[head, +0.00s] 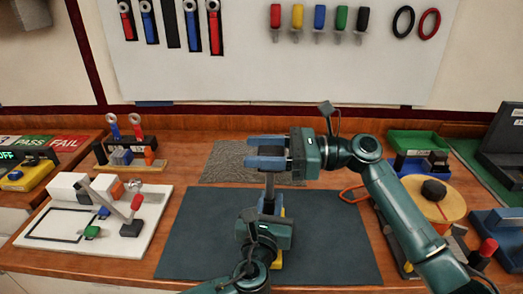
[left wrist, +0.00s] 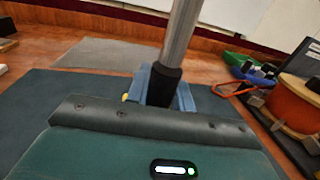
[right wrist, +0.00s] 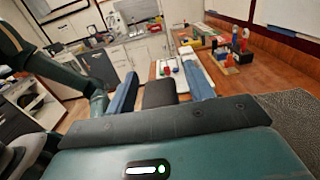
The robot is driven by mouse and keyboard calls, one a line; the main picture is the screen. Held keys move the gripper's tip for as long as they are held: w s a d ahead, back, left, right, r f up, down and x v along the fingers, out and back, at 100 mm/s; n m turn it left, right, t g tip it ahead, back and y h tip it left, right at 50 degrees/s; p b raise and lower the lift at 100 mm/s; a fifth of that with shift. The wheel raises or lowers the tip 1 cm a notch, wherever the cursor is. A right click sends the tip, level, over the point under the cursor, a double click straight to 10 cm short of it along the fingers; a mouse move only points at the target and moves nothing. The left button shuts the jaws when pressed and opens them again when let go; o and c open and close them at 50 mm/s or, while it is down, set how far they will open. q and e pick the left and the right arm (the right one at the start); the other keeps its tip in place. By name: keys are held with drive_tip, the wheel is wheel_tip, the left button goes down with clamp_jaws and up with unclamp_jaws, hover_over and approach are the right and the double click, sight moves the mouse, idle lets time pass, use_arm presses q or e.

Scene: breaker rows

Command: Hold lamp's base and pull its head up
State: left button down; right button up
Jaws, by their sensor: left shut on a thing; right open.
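The lamp stands upright on the dark mat (head: 190,235). Its silvery pole (head: 269,186) rises between my two grippers. In the left wrist view the pole (left wrist: 181,38) comes out of a black lower sleeve (left wrist: 163,88). Yellow parts, seemingly of its base (head: 278,262), show around my left gripper and are mostly hidden. My left gripper (head: 269,207) is shut on the black sleeve. My right gripper (head: 266,152) is above it, open, with its fingers on either side of the lamp's head. In the right wrist view the dark head (right wrist: 160,93) sits between the fingers; contact is unclear.
A white board (head: 45,235) with a lever and blocks lies at left. A grey mat (head: 225,163) lies behind. The mat's left part is clear.

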use_arm(q)
drive_tip(key=shift+f, duration=0.15)
use_arm(e)
drive_tip(key=shift+f, duration=0.1)
drive_tip(key=d, duration=1.2)
use_arm(q)
drive_tip(key=c, duration=1.1)
unclamp_jaws()
drive_tip(key=shift+c, duration=0.2)
